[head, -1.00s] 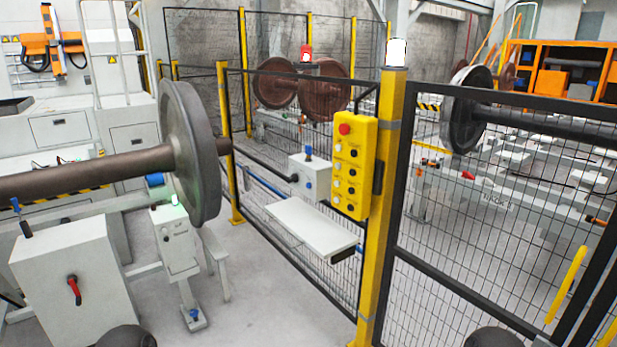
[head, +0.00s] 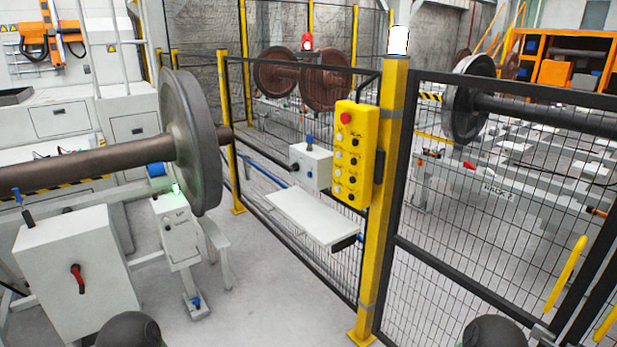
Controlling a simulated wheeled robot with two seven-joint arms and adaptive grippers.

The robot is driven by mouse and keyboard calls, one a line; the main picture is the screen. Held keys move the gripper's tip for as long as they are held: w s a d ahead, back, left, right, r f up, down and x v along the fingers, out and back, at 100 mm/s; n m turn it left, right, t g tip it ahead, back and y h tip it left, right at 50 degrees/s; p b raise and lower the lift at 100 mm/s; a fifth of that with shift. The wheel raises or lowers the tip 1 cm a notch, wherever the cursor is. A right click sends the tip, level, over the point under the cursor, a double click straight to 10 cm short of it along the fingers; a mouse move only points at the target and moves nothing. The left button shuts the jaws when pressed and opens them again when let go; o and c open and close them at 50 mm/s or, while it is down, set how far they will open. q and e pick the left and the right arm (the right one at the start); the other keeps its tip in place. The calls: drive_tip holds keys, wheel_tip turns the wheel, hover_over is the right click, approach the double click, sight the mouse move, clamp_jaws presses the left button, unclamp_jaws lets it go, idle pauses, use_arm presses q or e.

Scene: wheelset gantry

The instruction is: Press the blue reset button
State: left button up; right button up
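A yellow control box (head: 353,154) hangs on the yellow fence post, with a red button (head: 346,118) at the top and two columns of small light and dark buttons below it. I cannot make out a clearly blue button among them at this size. Neither of my grippers is in view; only dark rounded parts of my arms show at the bottom edge.
A white shelf (head: 310,217) juts out below the yellow box. The yellow post (head: 386,205) and mesh fence (head: 470,215) stand to its right. A wheelset (head: 190,140) and white cabinets (head: 72,265) fill the left. Grey floor (head: 265,295) is clear in front of the fence.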

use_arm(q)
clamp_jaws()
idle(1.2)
